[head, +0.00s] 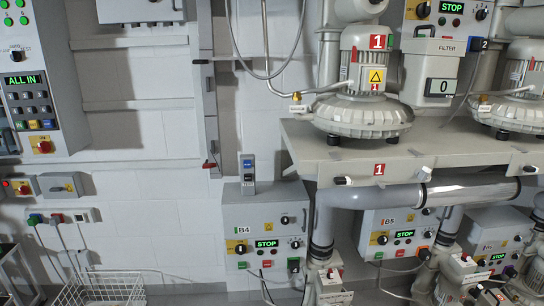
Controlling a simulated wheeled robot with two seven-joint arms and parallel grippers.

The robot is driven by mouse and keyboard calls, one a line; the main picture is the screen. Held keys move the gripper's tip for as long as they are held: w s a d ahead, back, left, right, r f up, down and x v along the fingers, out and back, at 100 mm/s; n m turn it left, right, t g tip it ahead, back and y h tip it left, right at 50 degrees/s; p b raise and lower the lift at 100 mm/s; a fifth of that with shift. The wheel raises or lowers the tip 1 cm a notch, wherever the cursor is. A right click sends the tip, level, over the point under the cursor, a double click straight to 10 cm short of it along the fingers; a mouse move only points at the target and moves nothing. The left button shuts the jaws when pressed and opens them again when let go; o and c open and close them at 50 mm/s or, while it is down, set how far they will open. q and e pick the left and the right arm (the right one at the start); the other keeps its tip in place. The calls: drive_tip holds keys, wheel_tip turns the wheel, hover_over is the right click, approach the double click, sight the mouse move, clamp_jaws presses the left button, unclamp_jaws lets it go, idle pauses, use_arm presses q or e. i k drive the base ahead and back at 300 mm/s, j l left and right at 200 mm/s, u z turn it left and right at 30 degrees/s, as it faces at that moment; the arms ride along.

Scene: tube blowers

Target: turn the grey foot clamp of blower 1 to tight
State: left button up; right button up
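Blower 1 (372,85) is a beige motor unit with a red "1" plate, on a grey shelf (300,150) at the upper right. Black feet (333,139) show under its front. A second red "1" plate (379,169) is on the shelf's front. A small pale part with a dark tip (342,181) sits at the shelf's front edge, left of that plate, and a similar one (424,174) sits to its right. I cannot tell which part is the grey foot clamp, or whether it is tight. Neither gripper is in view.
A second blower (520,85) is at the right edge. Pipes (325,225) and control boxes B4 (250,215) and B5 (380,260) are below the shelf. A wire basket (100,290) stands lower left.

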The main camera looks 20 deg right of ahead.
sight(422, 175)
drive_tip(key=z, duration=1.2)
